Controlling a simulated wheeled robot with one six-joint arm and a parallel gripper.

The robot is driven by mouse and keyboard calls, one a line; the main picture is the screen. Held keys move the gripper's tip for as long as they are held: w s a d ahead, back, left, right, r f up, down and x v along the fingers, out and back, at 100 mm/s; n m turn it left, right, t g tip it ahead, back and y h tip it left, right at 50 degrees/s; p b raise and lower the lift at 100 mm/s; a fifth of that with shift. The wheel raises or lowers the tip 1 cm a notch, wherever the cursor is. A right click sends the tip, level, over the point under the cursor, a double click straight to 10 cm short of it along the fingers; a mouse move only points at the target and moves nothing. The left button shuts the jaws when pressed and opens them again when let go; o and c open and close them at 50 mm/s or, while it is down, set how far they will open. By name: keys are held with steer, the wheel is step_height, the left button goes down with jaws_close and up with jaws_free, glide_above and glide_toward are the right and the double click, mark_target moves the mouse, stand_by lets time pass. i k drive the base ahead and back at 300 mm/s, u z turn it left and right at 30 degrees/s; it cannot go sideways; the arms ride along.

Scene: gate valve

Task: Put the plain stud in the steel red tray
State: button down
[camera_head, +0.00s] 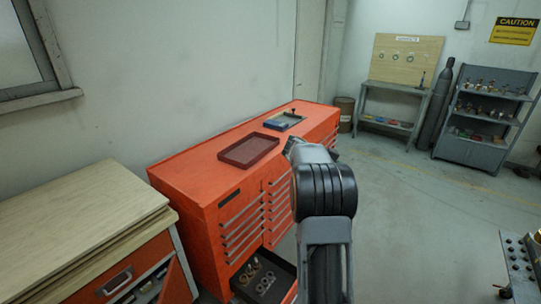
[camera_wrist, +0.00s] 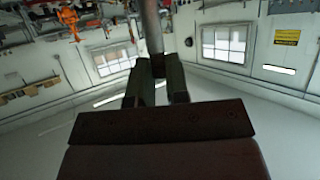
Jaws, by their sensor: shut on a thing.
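The red tray (camera_head: 248,151) is a shallow, dark red rectangular tray lying flat on top of the orange tool cabinet. It looks empty. My gripper (camera_wrist: 158,70) is shut on a grey, smooth-looking round rod, the plain stud (camera_wrist: 151,25), which shows between the dark fingers and runs to the top edge of the wrist view. In the head view my wrist is just right of the tray, and my arm hides the fingers and the stud there.
A grey-blue tray or box (camera_head: 284,121) sits on the cabinet (camera_head: 190,172) behind the red tray. An open lower drawer (camera_head: 264,276) holds several rings or nuts. A wooden-topped bench (camera_head: 75,215) stands at left.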

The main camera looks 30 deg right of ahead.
mark_target(258, 150)
steer(key=k, duration=1.6)
steer(key=z, duration=1.2)
steer(key=i, duration=4.95)
steer(key=u, duration=4.95)
